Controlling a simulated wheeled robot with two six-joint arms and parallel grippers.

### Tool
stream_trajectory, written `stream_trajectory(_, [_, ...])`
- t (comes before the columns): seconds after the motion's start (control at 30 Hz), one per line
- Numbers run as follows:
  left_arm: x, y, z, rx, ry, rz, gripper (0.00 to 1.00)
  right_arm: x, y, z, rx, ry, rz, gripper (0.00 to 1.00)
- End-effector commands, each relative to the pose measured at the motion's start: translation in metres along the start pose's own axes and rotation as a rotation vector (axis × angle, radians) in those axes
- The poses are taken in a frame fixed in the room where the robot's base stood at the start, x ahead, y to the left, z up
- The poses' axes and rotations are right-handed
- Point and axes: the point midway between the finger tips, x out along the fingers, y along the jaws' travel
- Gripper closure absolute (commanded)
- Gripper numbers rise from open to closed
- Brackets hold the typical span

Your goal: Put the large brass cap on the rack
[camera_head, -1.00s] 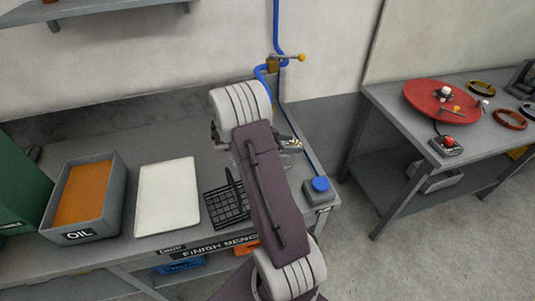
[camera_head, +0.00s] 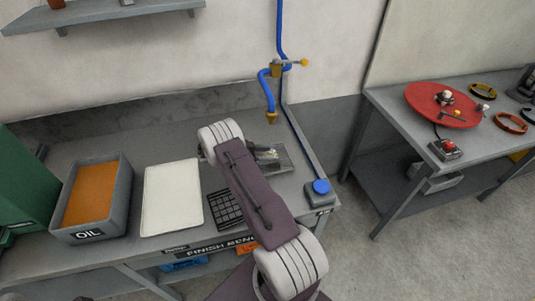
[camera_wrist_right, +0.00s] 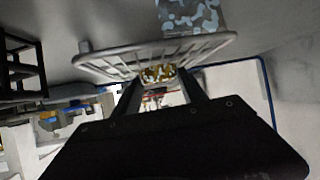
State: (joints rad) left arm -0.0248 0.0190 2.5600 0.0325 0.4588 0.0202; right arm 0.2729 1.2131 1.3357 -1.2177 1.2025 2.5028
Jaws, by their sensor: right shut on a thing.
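The large brass cap (camera_wrist_right: 157,73) shows as a small gold-coloured piece between the fingertips of my right gripper (camera_wrist_right: 160,84) in the right wrist view; the fingers partly hide it. My right gripper is shut on it. In the head view my right gripper (camera_head: 268,154) is low over the metal tray at the back of the bench, largely hidden behind my own arm. The black wire rack (camera_head: 225,209) lies near the front edge of the bench, left of my forearm and apart from the gripper. My left gripper is not in view.
A brass nozzle (camera_head: 271,117) on a blue hose hangs just above the gripper. The metal tray (camera_head: 285,163) is under it. A blue button box (camera_head: 319,192) stands at right. A white mat (camera_head: 172,198) and the oil bin (camera_head: 124,200) are at left.

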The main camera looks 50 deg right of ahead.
Motion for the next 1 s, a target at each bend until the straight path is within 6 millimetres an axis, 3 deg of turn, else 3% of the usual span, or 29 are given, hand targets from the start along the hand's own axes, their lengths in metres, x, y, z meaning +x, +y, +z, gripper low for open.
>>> stream_trajectory(0.27, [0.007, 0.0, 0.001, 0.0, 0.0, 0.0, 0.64, 0.002, 0.0, 0.004, 0.0, 0.0, 0.0, 0.92])
stream_trajectory(0.3, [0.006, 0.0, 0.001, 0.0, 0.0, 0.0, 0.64, 0.002, 0.0, 0.003, 0.0, 0.0, 0.0, 0.45])
stream_trajectory(0.37, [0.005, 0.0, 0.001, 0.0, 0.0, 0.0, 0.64, 0.002, 0.0, 0.003, 0.0, 0.0, 0.0, 0.29])
stream_trajectory(0.77, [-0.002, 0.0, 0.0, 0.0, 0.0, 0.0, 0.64, -0.004, 0.0, -0.002, 0.0, 0.0, -0.001, 0.29])
stream_trajectory(1.0, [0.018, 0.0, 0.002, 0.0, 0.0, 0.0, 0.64, -0.063, -0.002, 0.003, 0.003, -0.001, -0.006, 0.29])
